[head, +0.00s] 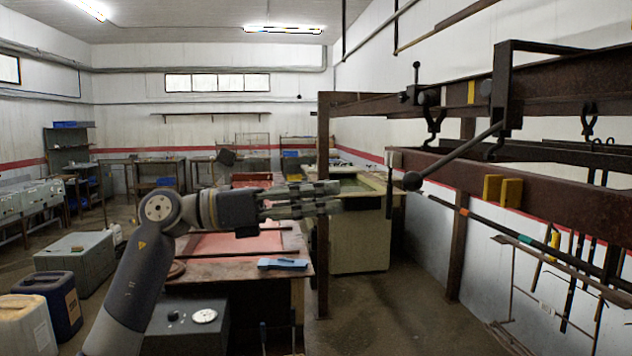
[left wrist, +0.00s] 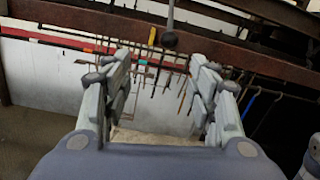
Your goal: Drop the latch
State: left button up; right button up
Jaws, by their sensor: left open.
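A lever (head: 462,152) with a dark ball knob (head: 412,180) slants down and left from a dark bracket on the rusty rack rail (head: 560,178). A small upright handle (head: 416,75) stands on the upper beam's end. I cannot tell for sure which part is the latch. My left gripper (head: 338,197) is open and empty, pointing right, a little left of the ball knob and apart from it. In the left wrist view the ball knob (left wrist: 170,40) shows beyond and between the open fingers of my left gripper (left wrist: 160,75).
Dark hooks (head: 588,120) hang on the upper beam, and yellow blocks (head: 502,190) sit on the lower rail. A rusty post (head: 322,240) stands close to my left gripper. A workbench (head: 215,268) with a blue tool (head: 282,264) is below.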

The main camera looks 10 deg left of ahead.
aim_at(403, 181)
pick_arm(q)
jog(key=shift+m+y, duration=0.5)
jog(key=shift+m, duration=0.3)
jog(key=d+p, duration=0.1)
jog(key=d, duration=0.3)
jog(key=w+d+r+p, duration=0.1)
jog(key=d, duration=0.2)
jog(key=w+d+r+p, duration=0.1)
jog(key=d, duration=0.3)
jog(key=shift+d+r, duration=0.25)
jog(key=shift+d, duration=0.1)
jog(key=shift+x, duration=0.8)
jog(key=c, duration=1)
jog(key=shift+o, duration=0.2)
